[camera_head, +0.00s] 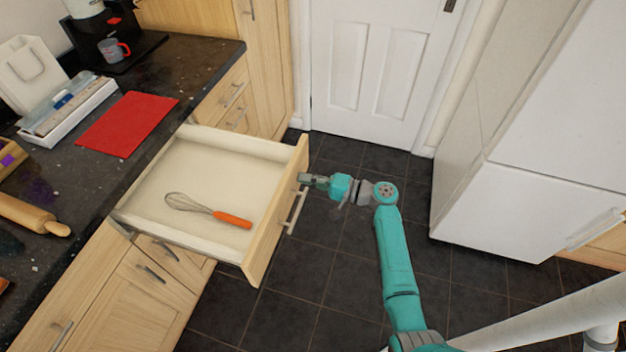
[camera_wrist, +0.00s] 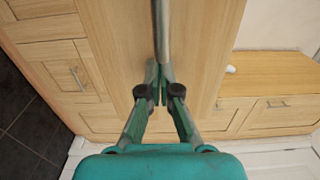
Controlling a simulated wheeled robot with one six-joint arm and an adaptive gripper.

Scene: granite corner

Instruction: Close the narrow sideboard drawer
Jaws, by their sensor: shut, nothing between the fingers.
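The drawer (camera_head: 190,160) stands pulled far out from under the dark counter in the head view. A whisk (camera_head: 208,210) with an orange handle lies inside it. The drawer's wooden front (camera_head: 277,215) carries a bar handle (camera_head: 296,211), which shows as a grey bar (camera_wrist: 161,30) in the wrist view. My gripper (camera_head: 304,180) is at the outer side of the drawer front, by the far end of the handle. In the wrist view its fingertips (camera_wrist: 159,82) are together, close to the handle and the wood. I cannot tell whether they touch.
The granite counter (camera_head: 120,110) holds a red mat (camera_head: 128,124), a white tray (camera_head: 70,108), a rolling pin (camera_head: 32,214) and a mug (camera_head: 113,50). A white fridge (camera_head: 500,200) stands at the right, a white door (camera_head: 375,70) at the back. Dark tiled floor (camera_head: 340,270) is free between.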

